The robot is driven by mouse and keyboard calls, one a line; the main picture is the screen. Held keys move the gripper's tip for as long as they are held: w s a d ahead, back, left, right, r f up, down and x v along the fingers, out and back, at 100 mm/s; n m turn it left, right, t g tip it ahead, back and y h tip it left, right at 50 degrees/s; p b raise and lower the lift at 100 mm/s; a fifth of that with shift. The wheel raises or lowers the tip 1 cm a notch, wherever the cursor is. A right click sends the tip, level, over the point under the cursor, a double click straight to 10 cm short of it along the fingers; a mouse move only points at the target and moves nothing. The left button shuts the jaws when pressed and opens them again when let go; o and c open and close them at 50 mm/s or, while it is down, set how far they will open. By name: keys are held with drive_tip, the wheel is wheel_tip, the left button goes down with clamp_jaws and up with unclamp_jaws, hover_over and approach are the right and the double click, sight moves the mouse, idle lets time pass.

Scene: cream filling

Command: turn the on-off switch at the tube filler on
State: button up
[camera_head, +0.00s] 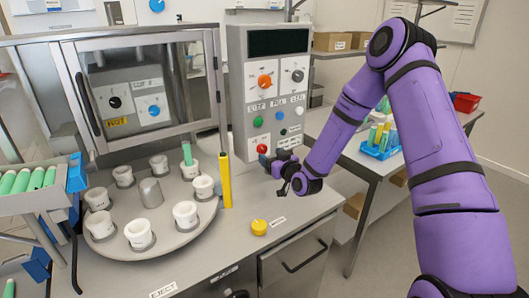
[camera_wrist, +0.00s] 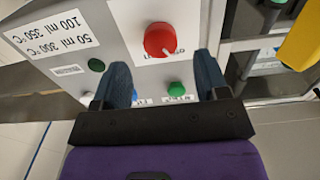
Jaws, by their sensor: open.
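The tube filler's grey control panel (camera_head: 236,80) stands upright behind the worktop in the head view. A red round knob (camera_head: 262,148) sits low on it, probably the on-off switch, and my gripper is right in front of it. In the wrist view the red knob (camera_wrist: 160,40) lies ahead of and between the two blue fingers, above a printed label partly hidden by it. My gripper (camera_wrist: 161,62) is open, with a finger on each side and nothing held.
The panel also carries an orange knob (camera_head: 264,81), a black knob (camera_head: 297,76) and several coloured buttons. A yellow post (camera_head: 225,180) stands left of my gripper. A turntable (camera_head: 125,245) with white cups is further left. A yellow button (camera_head: 259,227) sits on the worktop.

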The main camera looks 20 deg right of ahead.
sight(263, 150)
drive_tip(key=shift+x, duration=2.25)
drive_tip(key=c, duration=0.9)
